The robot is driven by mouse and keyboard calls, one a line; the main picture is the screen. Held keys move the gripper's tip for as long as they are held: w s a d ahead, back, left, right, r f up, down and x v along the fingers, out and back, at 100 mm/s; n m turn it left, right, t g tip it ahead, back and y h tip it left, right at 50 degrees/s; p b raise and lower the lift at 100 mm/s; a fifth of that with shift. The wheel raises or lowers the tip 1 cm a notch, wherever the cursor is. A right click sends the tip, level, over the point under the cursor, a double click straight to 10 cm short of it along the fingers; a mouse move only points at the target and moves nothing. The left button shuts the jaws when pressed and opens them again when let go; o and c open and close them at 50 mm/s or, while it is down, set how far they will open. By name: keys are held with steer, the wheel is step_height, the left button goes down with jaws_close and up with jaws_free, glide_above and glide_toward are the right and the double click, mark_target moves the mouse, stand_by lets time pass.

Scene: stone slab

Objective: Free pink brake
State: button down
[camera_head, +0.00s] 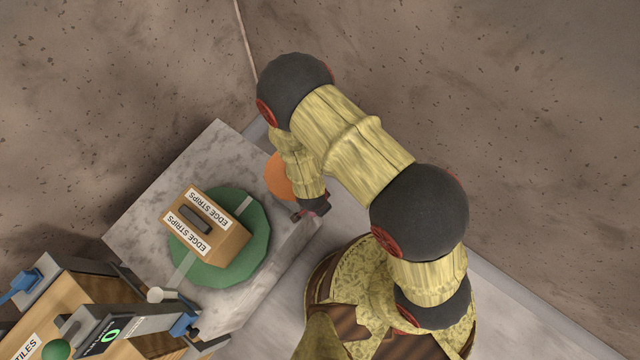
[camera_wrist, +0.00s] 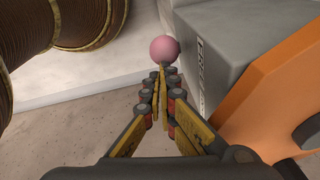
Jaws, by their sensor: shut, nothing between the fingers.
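The pink brake shows in the wrist view as a round pink knob (camera_wrist: 164,49), just beyond my fingertips and beside the grey block (camera_wrist: 225,35) with a small printed label. My gripper (camera_wrist: 161,72) is shut with nothing between its fingers. Its tips point at the knob and look very near or touching; I cannot tell which. In the head view my gripper (camera_head: 312,211) is at the right edge of the stone slab (camera_head: 205,150), and I cannot make out the knob there. Whatever bears the knob is hidden behind it.
An orange part (camera_wrist: 268,95) stands close to the right of my fingers; it also shows in the head view (camera_head: 279,177). A cardboard box labelled "EDGE STRIPS" (camera_head: 228,245) sits on a green disc (camera_head: 258,225) on the slab. A tool-laden bench (camera_head: 85,310) is at lower left.

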steer(key=d+p+v, duration=0.1)
steer(key=p+v, duration=0.2)
steer(key=v, duration=0.8)
steer(key=shift+w+d+r+p, duration=0.25)
steer(key=shift+w+r+p, duration=0.1)
steer(key=shift+p, duration=0.05)
